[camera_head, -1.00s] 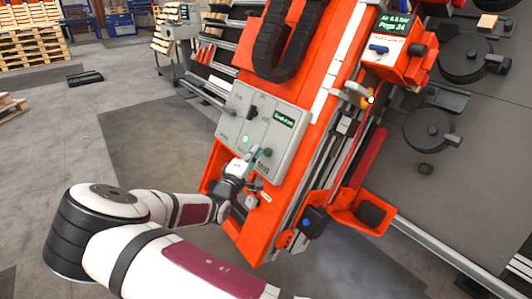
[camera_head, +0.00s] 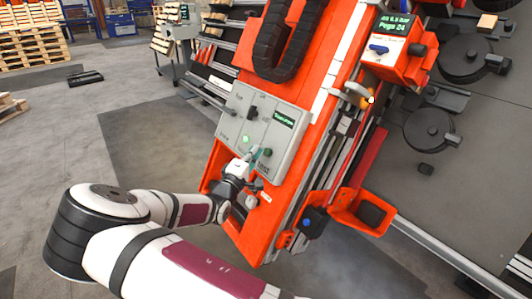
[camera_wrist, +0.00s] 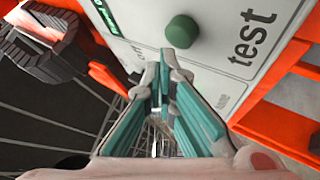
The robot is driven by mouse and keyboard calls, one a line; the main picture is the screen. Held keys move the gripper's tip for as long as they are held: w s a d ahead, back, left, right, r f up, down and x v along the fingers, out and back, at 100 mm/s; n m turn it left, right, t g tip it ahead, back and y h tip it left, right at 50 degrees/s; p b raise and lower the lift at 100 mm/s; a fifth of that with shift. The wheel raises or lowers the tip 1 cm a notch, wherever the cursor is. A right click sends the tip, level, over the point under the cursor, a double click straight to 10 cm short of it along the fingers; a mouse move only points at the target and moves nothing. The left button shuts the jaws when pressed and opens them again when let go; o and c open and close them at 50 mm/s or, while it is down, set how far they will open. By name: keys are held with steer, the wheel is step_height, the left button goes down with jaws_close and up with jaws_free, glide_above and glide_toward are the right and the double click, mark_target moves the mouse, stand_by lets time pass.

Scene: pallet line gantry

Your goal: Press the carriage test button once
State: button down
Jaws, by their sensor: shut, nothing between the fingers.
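The grey control panel (camera_head: 277,137) is mounted on the orange gantry carriage and appears tilted. The dark green, round test button (camera_wrist: 182,31) protrudes beside the printed word "test" in the wrist view; it also shows small in the head view (camera_head: 267,152). My gripper (camera_head: 256,153) is at the lower part of the panel, beside the button. In the wrist view, its teal-padded fingers (camera_wrist: 164,62) are shut and empty, with their tips just below the button in the picture. I cannot tell whether they touch it.
A small green display (camera_head: 284,118) and a pale green lamp (camera_head: 246,139) are on the panel. An orange box with a screen (camera_head: 397,45) stands to the upper right. A cable chain (camera_head: 287,45) hangs above. Open floor (camera_head: 160,130) lies to the left.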

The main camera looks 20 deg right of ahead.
steer(key=shift+d, duration=0.1)
steer(key=shift+w+d+f, duration=0.15)
steer(key=shift+d+f, duration=0.05)
steer(key=shift+d, duration=0.05)
steer(key=shift+w+d+f, duration=0.15)
steer(key=shift+d+f, duration=0.05)
steer(key=shift+d, duration=0.25)
stand_by(0.9)
steer(key=shift+s+a+r+p, duration=0.3)
steer(key=shift+a+r+p, duration=0.15)
steer(key=shift+a+p, duration=0.3)
stand_by(0.3)
steer(key=a, duration=0.1)
steer(key=s+a+r+p, duration=0.1)
steer(key=a, duration=0.1)
steer(key=a+r+p, duration=0.1)
steer(key=shift+s+a+r, duration=0.15)
steer(key=shift+s, duration=0.05)
stand_by(0.7)
